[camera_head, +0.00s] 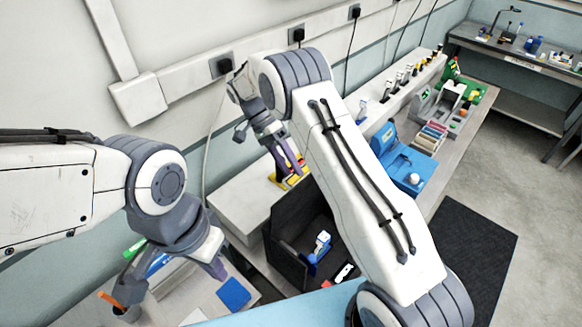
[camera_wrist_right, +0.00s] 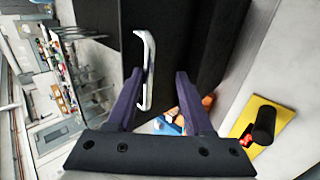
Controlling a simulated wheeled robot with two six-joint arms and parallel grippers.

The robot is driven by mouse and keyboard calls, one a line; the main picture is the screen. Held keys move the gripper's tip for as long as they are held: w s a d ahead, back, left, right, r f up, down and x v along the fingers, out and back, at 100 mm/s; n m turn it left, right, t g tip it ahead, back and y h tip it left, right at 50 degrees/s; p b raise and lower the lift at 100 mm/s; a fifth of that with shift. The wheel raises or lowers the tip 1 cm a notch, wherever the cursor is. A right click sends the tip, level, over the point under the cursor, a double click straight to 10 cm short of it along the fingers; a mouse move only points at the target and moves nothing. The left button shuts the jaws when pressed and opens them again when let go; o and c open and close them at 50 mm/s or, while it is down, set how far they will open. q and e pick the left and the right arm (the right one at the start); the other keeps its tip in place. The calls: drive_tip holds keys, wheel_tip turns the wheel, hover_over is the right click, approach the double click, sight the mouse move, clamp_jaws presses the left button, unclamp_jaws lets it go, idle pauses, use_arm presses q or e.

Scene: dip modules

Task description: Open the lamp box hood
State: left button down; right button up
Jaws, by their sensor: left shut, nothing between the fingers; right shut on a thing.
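The lamp box (camera_head: 285,228) is a dark, box-like housing beyond my right forearm in the head view. Its inside shows, with a blue-and-white item (camera_head: 320,243) in it. In the right wrist view a black panel of the hood (camera_wrist_right: 190,40) fills the middle, with a white handle (camera_wrist_right: 149,68) on it. In the head view the right gripper (camera_head: 291,158) is past the box's far edge.
A yellow piece with a black knob (camera_wrist_right: 264,122) lies close to the right gripper. A blue device (camera_head: 405,160) and racks stand farther along the bench. The wall is close behind.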

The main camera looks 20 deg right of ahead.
drive_tip(key=shift+d, duration=0.15)
idle(0.5)
drive_tip(key=v, duration=0.7)
drive_tip(key=shift+w+r+b, duration=0.1)
drive_tip(key=shift+r+b, duration=0.05)
drive_tip(key=shift+b, duration=0.15)
idle(0.3)
